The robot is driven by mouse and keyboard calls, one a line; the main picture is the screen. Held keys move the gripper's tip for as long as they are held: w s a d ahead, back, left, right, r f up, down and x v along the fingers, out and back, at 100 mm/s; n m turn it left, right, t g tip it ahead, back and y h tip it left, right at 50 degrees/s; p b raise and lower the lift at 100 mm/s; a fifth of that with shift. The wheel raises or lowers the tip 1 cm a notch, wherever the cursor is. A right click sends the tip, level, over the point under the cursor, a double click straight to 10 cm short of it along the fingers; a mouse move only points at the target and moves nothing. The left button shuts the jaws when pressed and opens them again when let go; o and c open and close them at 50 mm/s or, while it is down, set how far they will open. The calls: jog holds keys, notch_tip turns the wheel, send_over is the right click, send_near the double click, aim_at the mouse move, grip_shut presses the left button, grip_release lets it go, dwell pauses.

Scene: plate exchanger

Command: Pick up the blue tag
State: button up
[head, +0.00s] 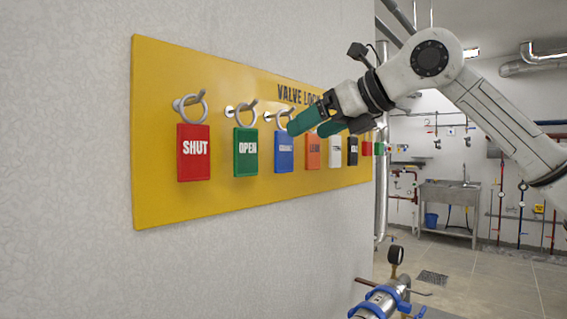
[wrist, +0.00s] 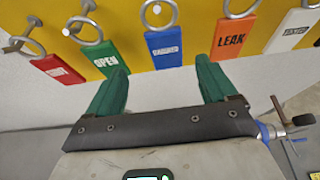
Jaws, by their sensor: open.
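The blue tag (head: 284,152) hangs by a metal ring from a hook on the yellow board (head: 152,140), between the green OPEN tag and the orange tag. In the wrist view the blue tag (wrist: 164,48) is upright, ahead of my gripper and between the lines of its two green fingers. My gripper (wrist: 160,80) is open and empty, with its fingertips short of the tag. In the head view my gripper (head: 308,122) is in front of the board, close to the blue tag's upper right. The tag's ring (wrist: 158,13) shows at the top of the wrist view.
A green OPEN tag (head: 245,152) and a red SHUT tag (head: 193,153) hang to the left. An orange LEAK tag (head: 313,151), a white tag (head: 335,150) and a black tag (head: 352,151) hang to the right. A blue-fitted pipe (head: 380,301) stands below the board.

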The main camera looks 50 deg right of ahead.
aim_at(286, 142)
jog(key=x, duration=0.5)
jog(key=shift+p, duration=0.4)
jog(key=shift+d+p+x, duration=0.15)
jog(key=shift+p+x, duration=0.2)
jog(key=shift+x, duration=1.1)
jog(key=shift+d+p+x, duration=0.2)
jog(key=shift+p+x, duration=0.1)
jog(key=shift+x, duration=1.15)
jog(key=shift+f, duration=0.1)
jog(key=shift+c, duration=0.5)
jog(key=c, duration=0.9)
jog(key=shift+c, duration=0.2)
jog(key=shift+r, duration=0.3)
jog(key=s+b, duration=0.3)
jog(key=s, duration=1.5)
jog(key=shift+d+r, duration=0.3)
jog(key=shift+r, duration=0.15)
